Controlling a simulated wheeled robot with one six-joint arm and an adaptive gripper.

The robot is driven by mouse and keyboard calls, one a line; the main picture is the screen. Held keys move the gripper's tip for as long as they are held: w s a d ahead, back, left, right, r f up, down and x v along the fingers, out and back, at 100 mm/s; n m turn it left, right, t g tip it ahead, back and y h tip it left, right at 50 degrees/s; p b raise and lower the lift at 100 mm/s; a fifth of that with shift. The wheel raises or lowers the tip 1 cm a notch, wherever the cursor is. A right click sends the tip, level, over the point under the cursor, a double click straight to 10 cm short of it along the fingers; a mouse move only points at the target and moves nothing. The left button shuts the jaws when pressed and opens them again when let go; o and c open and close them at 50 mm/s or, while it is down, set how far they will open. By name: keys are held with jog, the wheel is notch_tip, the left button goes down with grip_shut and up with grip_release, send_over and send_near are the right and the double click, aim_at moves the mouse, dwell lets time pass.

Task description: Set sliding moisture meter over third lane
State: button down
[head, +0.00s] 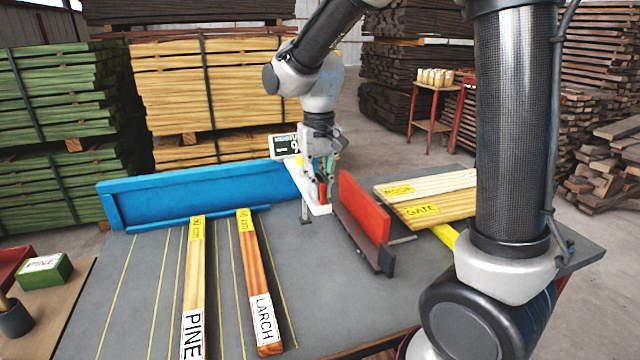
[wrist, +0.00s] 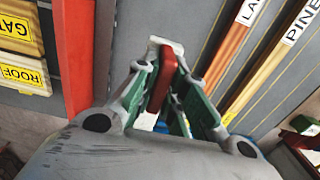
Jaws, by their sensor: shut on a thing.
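The moisture meter (head: 308,188) is a white carriage at the right end of the blue rail (head: 200,192), with a dark display sign (head: 285,145) above it. My gripper (head: 322,178) is shut on its upright red handle, and the fingers hide part of the meter. In the wrist view my gripper (wrist: 168,78) has the red handle (wrist: 162,82) between its green-padded fingers. A pine board (head: 194,280) and a larch board (head: 257,285) lie on the lined table, left of the meter. I cannot tell which lane counts as third.
A red block with a dark plate (head: 364,207) stands just right of my gripper. Boards labelled roof and gate (head: 430,207) lie beyond it. Yellow lane lines run across the grey table (head: 140,290).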

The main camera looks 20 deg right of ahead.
jog(key=a, duration=1.7)
jog(key=c, duration=1.5)
grip_release()
jog(key=shift+d, duration=0.1)
jog(key=shift+r, duration=0.1)
notch_tip(320, 180, up, 12)
jog(key=shift+f, duration=0.1)
